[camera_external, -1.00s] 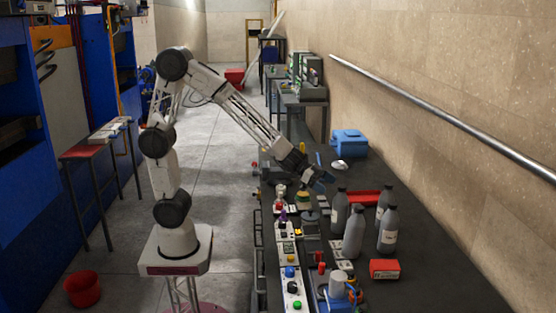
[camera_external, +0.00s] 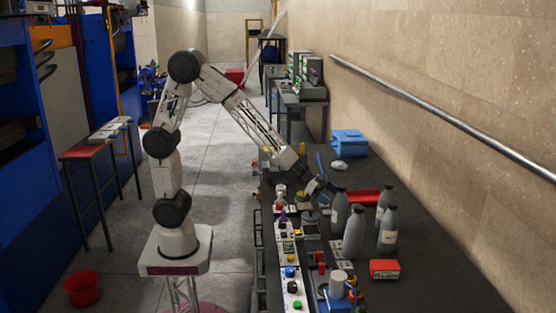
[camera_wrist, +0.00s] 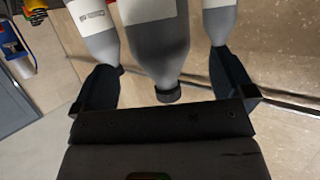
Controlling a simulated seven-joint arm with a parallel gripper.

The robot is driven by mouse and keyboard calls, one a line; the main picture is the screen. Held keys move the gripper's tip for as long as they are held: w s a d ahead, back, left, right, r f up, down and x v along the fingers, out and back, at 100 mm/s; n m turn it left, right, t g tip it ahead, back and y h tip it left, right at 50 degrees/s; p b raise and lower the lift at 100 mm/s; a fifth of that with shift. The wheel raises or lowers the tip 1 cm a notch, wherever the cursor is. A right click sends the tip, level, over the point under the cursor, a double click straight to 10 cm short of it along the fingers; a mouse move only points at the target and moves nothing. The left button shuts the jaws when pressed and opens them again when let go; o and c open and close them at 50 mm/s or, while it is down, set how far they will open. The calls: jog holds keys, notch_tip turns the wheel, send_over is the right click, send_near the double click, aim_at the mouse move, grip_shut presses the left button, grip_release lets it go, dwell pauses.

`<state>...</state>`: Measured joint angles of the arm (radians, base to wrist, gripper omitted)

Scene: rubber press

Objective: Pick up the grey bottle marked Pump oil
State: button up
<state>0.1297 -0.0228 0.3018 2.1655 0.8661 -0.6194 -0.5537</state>
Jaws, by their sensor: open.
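Several grey bottles with dark caps stand upright on the dark bench, among them a left rear one (camera_external: 340,213), a front one (camera_external: 353,235) and a right one (camera_external: 388,233). Their labels are too small or blurred to tell which reads Pump oil. My gripper (camera_external: 324,191) is open beside the top of the left rear bottle. In the wrist view my gripper (camera_wrist: 163,62) has its fingers spread, with one bottle (camera_wrist: 158,45) between them in the picture, cap towards the palm. Other bottles show past the left finger (camera_wrist: 97,35) and right finger (camera_wrist: 219,20).
A red box (camera_external: 384,269) lies in front of the bottles and a red tray (camera_external: 364,197) behind them. A blue box (camera_external: 350,142) stands farther back. A control panel with buttons (camera_external: 288,255) runs along the bench's left edge. The bench's right front is clear.

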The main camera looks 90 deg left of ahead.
aim_at(342, 186)
jog(key=shift+w+d+f, duration=0.1)
jog(key=shift+w+d, duration=0.05)
jog(key=shift+w, duration=0.05)
dwell(0.3)
jog(key=shift+x, duration=2.55)
jog(key=c, duration=1.4)
jog(key=shift+r, duration=5.05)
